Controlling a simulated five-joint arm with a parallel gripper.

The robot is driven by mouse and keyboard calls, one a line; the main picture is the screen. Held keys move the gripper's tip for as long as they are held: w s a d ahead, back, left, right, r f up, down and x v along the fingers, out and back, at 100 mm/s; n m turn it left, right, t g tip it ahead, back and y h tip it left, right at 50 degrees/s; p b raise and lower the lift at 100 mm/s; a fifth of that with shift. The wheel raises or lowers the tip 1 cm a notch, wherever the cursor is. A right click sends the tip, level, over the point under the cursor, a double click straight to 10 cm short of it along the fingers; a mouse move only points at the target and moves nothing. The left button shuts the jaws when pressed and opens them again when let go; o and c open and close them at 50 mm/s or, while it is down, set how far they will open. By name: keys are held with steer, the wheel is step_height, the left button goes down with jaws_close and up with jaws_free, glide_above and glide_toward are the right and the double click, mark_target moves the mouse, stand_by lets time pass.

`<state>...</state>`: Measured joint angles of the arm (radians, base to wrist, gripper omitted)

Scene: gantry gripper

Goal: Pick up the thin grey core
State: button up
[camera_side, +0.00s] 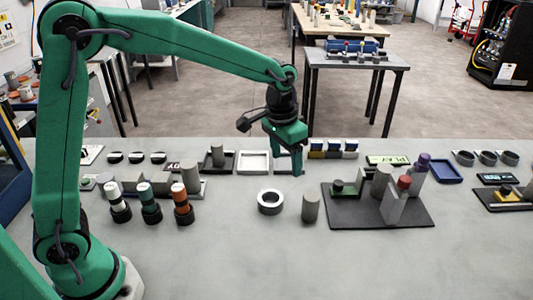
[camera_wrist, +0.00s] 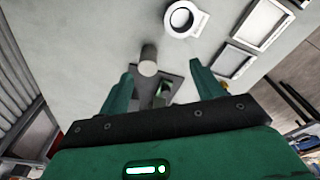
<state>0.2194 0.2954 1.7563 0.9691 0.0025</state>
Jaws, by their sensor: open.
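A plain grey cylinder (camera_side: 311,207), which looks like the thin grey core, stands upright on the bare table, just right of a light grey ring (camera_side: 271,201). In the wrist view the cylinder (camera_wrist: 148,62) shows between my fingers, nearer the left one, and the ring (camera_wrist: 181,18) lies above it. My green gripper (camera_side: 289,165) is open and empty. It hangs above the table behind the cylinder and ring, apart from both. Similar grey cylinders stand on the black board (camera_side: 345,218), in a black tray and by the left rack.
The black board to the right also bears a light block with a red top (camera_side: 396,203). White trays (camera_side: 253,170) lie behind the ring. Dark-based striped cylinders (camera_side: 152,203) stand at left. The front of the table is clear.

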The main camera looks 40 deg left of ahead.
mark_target(311, 196)
steer(key=shift+m+g, duration=0.4)
steer(key=shift+g, duration=0.3)
steer(key=w+d+f, duration=0.1)
steer(key=f, duration=0.2)
steer(key=w+d+f, duration=0.2)
steer(key=f, duration=0.1)
steer(key=w+d+f, duration=0.2)
steer(key=f, duration=0.1)
steer(key=shift+f, duration=0.1)
steer(key=shift+f, duration=0.1)
steer(key=shift+f, duration=1.2)
steer(key=shift+f, duration=0.1)
steer(key=shift+f, duration=2.55)
steer(key=c, duration=1.2)
steer(key=shift+r, duration=0.1)
steer(key=shift+c, duration=0.2)
